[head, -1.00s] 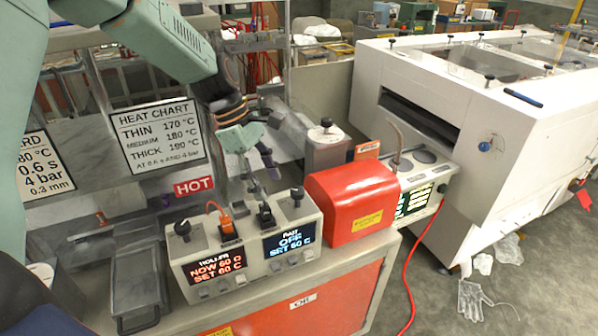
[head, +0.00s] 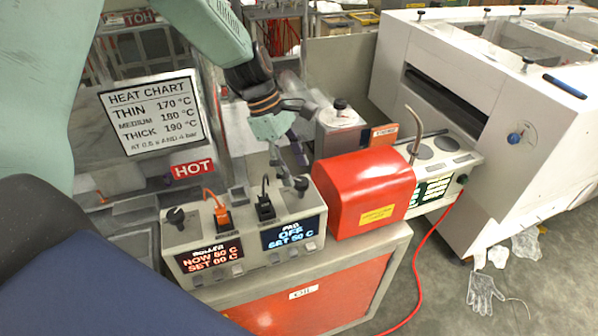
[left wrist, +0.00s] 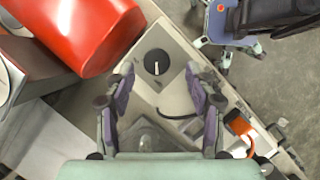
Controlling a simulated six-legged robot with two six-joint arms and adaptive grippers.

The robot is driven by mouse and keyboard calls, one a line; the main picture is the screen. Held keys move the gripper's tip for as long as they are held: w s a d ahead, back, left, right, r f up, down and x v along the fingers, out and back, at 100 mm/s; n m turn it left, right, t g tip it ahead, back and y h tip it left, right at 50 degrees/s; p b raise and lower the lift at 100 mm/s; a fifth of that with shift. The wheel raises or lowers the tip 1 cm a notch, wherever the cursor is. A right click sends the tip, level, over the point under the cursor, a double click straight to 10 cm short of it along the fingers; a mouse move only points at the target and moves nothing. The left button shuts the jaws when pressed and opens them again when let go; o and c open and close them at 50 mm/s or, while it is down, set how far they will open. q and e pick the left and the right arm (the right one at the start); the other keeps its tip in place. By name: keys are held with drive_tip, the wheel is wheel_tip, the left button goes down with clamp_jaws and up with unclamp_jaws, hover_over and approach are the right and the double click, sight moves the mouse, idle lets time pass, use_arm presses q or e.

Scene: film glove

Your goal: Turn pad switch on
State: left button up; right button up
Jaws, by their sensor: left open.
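The grey control box (head: 246,267) has a red-lit roller display (head: 210,256) and a blue-lit pad display (head: 291,232) that reads OFF, set 60 C. A black knob (head: 300,184) stands behind the pad display. In the left wrist view this round knob (left wrist: 157,62) has a white mark running nearly along the picture's upright. My left gripper (head: 288,164) is open and empty, just above and behind the knob. In the left wrist view the fingers of my left gripper (left wrist: 160,74) stand apart on either side of the knob, with no visible contact. My right gripper is not in view.
A black plug (head: 265,207) and an orange plug (head: 222,217) with cables stand on the box, with a second knob (head: 176,216) at its left end. A red cover (head: 365,190) stands close on the right. A HOT sign (head: 193,168) is behind.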

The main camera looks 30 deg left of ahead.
sight(301, 180)
use_arm(q)
drive_tip(key=x, duration=0.3)
drive_tip(key=shift+w+a+f, duration=0.15)
drive_tip(key=shift+w+f, duration=0.05)
drive_tip(key=shift+w, duration=0.1)
drive_tip(key=shift+s+r, duration=0.2)
drive_tip(key=shift+s, duration=0.2)
drive_tip(key=shift+c, duration=0.2)
drive_tip(key=shift+w+f, duration=0.2)
drive_tip(key=shift+w, duration=0.25)
drive_tip(key=c, duration=0.6)
drive_tip(key=shift+s+r, duration=0.15)
drive_tip(key=shift+s, duration=0.05)
drive_tip(key=c, duration=0.4)
drive_tip(key=shift+w, duration=0.1)
drive_tip(key=shift+c, duration=0.5)
